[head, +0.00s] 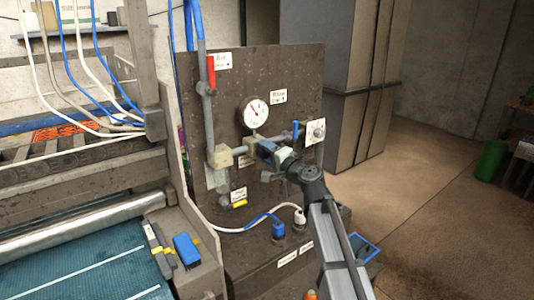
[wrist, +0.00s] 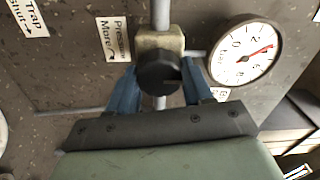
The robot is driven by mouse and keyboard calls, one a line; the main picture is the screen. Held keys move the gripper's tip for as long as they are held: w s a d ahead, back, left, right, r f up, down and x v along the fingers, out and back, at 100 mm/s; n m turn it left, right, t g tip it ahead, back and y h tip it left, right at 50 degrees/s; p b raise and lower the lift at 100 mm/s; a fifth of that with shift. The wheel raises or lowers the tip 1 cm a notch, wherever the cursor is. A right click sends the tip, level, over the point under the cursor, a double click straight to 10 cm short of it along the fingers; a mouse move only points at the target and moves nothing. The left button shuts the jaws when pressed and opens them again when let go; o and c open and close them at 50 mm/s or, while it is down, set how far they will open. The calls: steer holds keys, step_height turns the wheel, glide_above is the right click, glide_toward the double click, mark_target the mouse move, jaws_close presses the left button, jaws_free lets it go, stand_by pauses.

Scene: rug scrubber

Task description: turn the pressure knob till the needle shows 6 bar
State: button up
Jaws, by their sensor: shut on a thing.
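The black round pressure knob (wrist: 158,73) sits on a pale valve block in the wrist view. My gripper (wrist: 161,88) has its blue fingers on both sides of the knob and is shut on it. In the head view my gripper (head: 266,150) reaches the panel from the lower right and hides the knob. The white round gauge (head: 255,112) is above it; its needle points to the upper left there. In the wrist view the gauge (wrist: 245,55) appears turned, with a red needle toward the upper right. The exact reading is too small to tell.
A "Pressure More" label (wrist: 113,38) with an arrow is beside the knob. A red lever (head: 211,70) on a grey pipe is at the panel's upper left. A small blue lever (head: 295,130) is right of my gripper. Hoses (head: 245,229) run below. Open floor lies right.

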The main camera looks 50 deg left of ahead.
steer(key=m, duration=0.4)
steer(key=shift+f+m, duration=0.1)
steer(key=shift+m, duration=0.2)
steer(key=m, duration=0.4)
steer(key=shift+m, duration=0.3)
steer(key=o, duration=1)
steer(key=shift+d, duration=0.1)
steer(key=d, duration=1.3)
steer(key=shift+d, duration=0.3)
